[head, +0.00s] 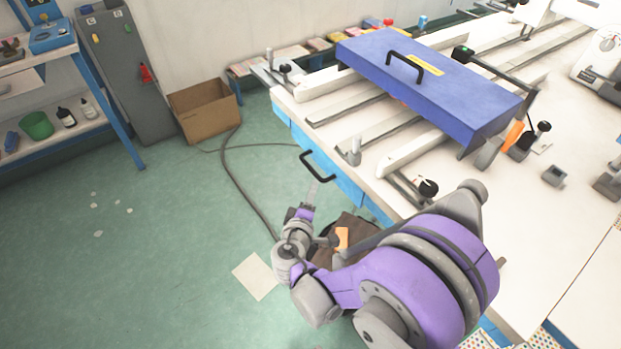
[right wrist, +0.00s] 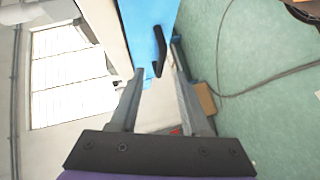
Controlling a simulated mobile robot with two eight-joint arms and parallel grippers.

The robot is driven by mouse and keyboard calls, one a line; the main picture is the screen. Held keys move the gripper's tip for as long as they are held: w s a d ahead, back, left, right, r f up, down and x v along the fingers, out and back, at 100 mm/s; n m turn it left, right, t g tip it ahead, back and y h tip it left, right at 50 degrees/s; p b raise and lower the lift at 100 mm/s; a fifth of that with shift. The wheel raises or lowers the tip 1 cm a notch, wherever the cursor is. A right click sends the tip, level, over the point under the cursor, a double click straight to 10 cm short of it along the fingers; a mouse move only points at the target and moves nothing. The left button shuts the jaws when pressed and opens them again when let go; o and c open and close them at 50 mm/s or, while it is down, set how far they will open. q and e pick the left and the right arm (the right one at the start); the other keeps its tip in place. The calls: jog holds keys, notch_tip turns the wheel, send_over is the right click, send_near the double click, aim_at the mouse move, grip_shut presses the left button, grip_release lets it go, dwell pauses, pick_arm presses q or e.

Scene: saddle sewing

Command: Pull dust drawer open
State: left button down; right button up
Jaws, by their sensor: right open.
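The dust drawer shows as a blue front (head: 345,183) on the side of the white table, with a black bar handle (head: 318,165) standing out from it. In the right wrist view the blue front (right wrist: 143,22) runs down from the top, and the dark handle (right wrist: 159,52) lies ahead of the fingertips, between their lines. My right gripper (head: 314,190) is just below the handle in the head view. It also shows in the right wrist view (right wrist: 160,80), open, with nothing between its fingers. I cannot tell whether a finger touches the handle. My left gripper is out of view.
The white table (head: 590,135) carries a blue-purple cover (head: 430,85) with a black handle, on rails. A cardboard box (head: 205,110) stands by the wall, and a cable (head: 235,180) runs over the green floor. The floor left of the drawer is mostly clear.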

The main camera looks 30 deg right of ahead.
aim_at(311, 167)
jog(key=shift+n+t, duration=0.6)
jog(key=shift+t, duration=0.1)
jog(key=x, duration=0.4)
jog(key=a+x, duration=0.1)
jog(key=x, duration=0.3)
jog(key=w+b+x, duration=0.1)
jog(key=x, duration=0.2)
jog(key=shift+w+f, duration=0.4)
jog(key=shift+f, duration=0.05)
grip_shut()
